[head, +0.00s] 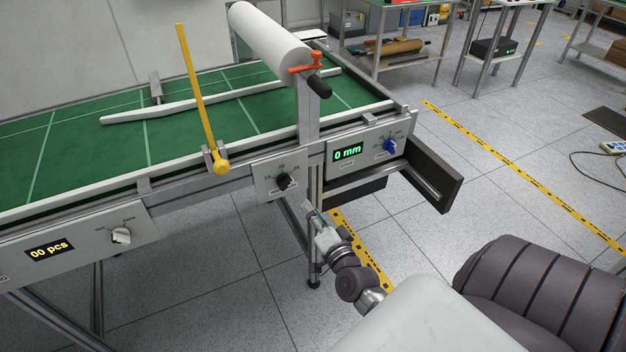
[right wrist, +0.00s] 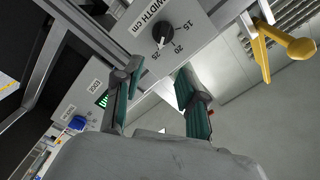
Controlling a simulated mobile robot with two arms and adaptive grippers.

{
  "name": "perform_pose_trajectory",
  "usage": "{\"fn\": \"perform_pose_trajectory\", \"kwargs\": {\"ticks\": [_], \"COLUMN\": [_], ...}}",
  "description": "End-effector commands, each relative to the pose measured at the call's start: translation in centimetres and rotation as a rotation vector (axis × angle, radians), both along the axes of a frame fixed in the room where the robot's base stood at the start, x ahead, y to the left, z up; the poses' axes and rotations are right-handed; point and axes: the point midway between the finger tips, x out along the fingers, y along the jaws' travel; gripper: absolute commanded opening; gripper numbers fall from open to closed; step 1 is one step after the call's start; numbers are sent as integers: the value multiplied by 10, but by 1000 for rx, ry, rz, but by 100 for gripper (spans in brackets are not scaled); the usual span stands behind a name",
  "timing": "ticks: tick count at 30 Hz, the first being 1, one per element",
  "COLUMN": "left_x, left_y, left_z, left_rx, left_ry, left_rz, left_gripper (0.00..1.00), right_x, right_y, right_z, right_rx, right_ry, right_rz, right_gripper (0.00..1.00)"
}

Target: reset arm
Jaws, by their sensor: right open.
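My right gripper (head: 312,215) is in front of the machine's frame, below the black knob panel, and looks small and partly turned away in the head view. In the right wrist view its two green-padded fingers (right wrist: 158,97) are apart with nothing between them. The black WIDTH cm knob (right wrist: 163,33) lies beyond the fingertips there, and no contact shows. The same black knob (head: 284,181) is on the front panel in the head view. My left gripper is not in view.
Open floor (head: 500,215) lies to the right.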

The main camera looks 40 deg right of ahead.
Motion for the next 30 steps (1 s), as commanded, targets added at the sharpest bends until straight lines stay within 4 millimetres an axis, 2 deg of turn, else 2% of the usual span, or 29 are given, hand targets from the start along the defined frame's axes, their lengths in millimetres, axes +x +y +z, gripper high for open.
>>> {"fn": "perform_pose_trajectory", "kwargs": {"ticks": [10, 14, 17, 19, 21, 23, 24, 26, 27, 29, 30], "left_x": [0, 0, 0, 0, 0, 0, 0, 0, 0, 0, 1], "left_y": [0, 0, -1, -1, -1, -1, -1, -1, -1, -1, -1], "left_z": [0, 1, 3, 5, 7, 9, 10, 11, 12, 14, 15], "left_rx": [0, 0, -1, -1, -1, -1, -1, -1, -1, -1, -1], "left_ry": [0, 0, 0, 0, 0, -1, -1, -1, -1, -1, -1], "left_rz": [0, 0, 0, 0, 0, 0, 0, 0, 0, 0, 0], "left_gripper": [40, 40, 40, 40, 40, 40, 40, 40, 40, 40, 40], "right_x": [0, -2, -10, -23, -43, -64, -80, -107, -128, -161, -185], "right_y": [0, 7, 23, 38, 54, 68, 76, 89, 96, 107, 113], "right_z": [-1, -27, -77, -124, -172, -211, -236, -271, -293, -323, -342], "right_rx": [-1, -33, -97, -163, -236, -300, -340, -404, -446, -510, -553], "right_ry": [3, 70, 202, 324, 455, 563, 633, 735, 802, 900, 964], "right_rz": [1, 20, 67, 120, 188, 251, 296, 372, 423, 508, 568], "right_gripper": [41, 41, 41, 41, 41, 41, 41, 41, 41, 41, 41]}}
